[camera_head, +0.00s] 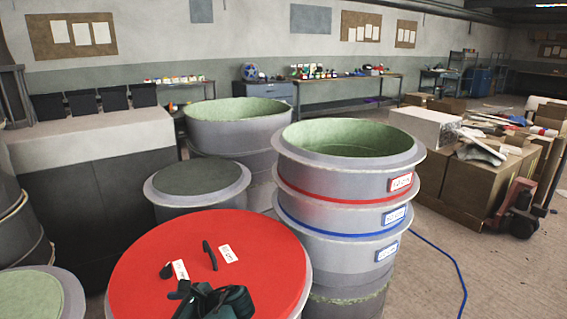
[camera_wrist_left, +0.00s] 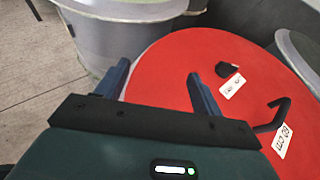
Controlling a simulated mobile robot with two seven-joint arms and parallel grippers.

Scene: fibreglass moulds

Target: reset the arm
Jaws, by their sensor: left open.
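My left gripper (camera_head: 193,290) shows dark green and black at the bottom of the head view, in front of part of a red round lid (camera_head: 145,255). In the left wrist view its two fingers (camera_wrist_left: 158,75) are spread with nothing between them. The red lid (camera_wrist_left: 185,55) lies beyond them. A black curved handle (camera_head: 209,255) and a small black knob (camera_head: 166,270) are on the lid, each beside a white label. The handle (camera_wrist_left: 272,116) and knob (camera_wrist_left: 226,69) lie right of the fingers in the wrist view. My right gripper is not in view.
A tall grey mould stack (camera_head: 340,220) with red and blue bands stands right of the lid. A wide grey mould (camera_head: 235,135) and a dark-topped one (camera_head: 195,195) stand behind. Cardboard boxes (camera_head: 475,185) are at right. Open floor with a blue cable (camera_head: 455,265) lies between.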

